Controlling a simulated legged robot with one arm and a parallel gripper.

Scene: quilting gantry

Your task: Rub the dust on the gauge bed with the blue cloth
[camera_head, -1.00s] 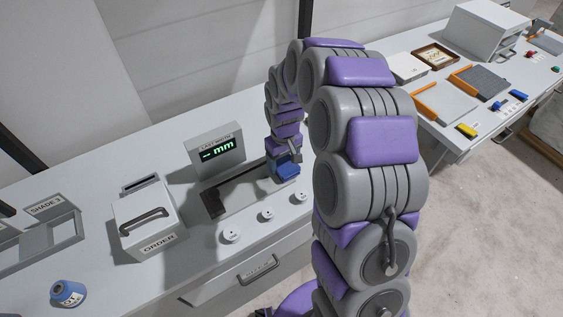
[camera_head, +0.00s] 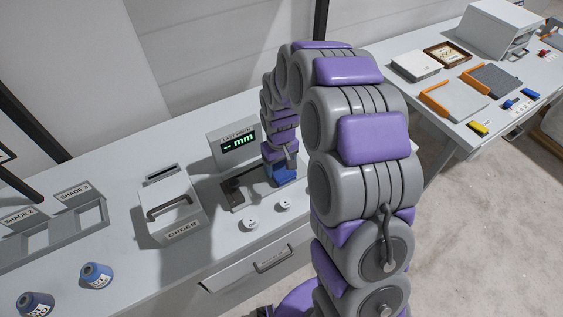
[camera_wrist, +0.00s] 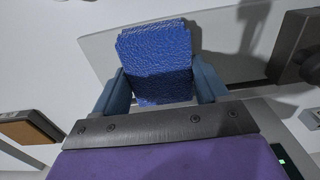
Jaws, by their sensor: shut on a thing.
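My gripper (camera_head: 284,164) is shut on the blue cloth (camera_head: 283,174), low over the gauge bed (camera_head: 254,196) at its right part. In the wrist view the cloth (camera_wrist: 158,60) sits between the two fingers of my gripper (camera_wrist: 158,88), with the grey bed plate (camera_wrist: 228,36) behind it. Whether the cloth touches the plate I cannot tell. The gauge display (camera_head: 237,147) behind the bed reads "-- mm". I cannot make out any dust; my arm and the cloth hide part of the bed.
A white ORDER box (camera_head: 170,208) stands left of the gauge. White knobs (camera_head: 250,224) sit in front of the bed. Blue spools (camera_head: 96,275) and shade trays (camera_head: 62,232) lie at the left. A second table (camera_head: 440,75) with boards stands at the right.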

